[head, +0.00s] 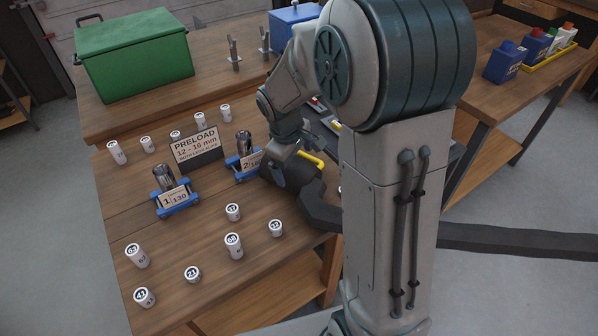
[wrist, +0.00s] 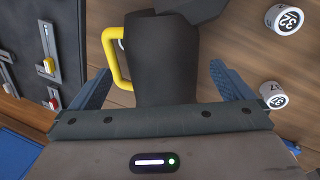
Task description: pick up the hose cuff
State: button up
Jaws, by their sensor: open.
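The hose cuff (head: 290,180) is a dark, thick tube with a yellow handle, at the right edge of the wooden bench, joined to a dark hose (head: 400,232). In the wrist view the cuff (wrist: 162,60) lies between my gripper's two blue fingers, its yellow handle (wrist: 113,60) on the left. My gripper (wrist: 160,72) is open, with gaps showing between the right finger and the cuff. The handle lies near the left finger; I cannot tell whether they touch. In the head view my arm hides part of the cuff and most of the fingers.
Several white numbered cylinders stand on the bench, including one (head: 233,242) in front. Two metal parts sit in blue holders (head: 178,203) beside a PRELOAD sign (head: 197,148). A green box (head: 135,55) stands behind. A panel with sliders (wrist: 50,50) lies left in the wrist view.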

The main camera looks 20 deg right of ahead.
jog(key=shift+p+x, duration=0.45)
jog(key=shift+x, duration=2.3)
jog(key=shift+a, duration=0.2)
jog(key=c, duration=1.4)
jog(key=shift+r, duration=0.1)
jog(key=shift+r, duration=0.1)
jog(key=v, duration=0.4)
jog(key=shift+w+d+b, duration=0.35)
jog(key=shift+d+r, duration=3.75)
jog(key=shift+d, duration=2.1)
jog(key=shift+s+d+b, duration=0.45)
jog(key=shift+s+d, duration=2.1)
jog(key=shift+s, duration=0.3)
jog(key=shift+s+d+b, duration=0.45)
jog(key=shift+s+d, duration=2.15)
jog(key=shift+s, duration=0.2)
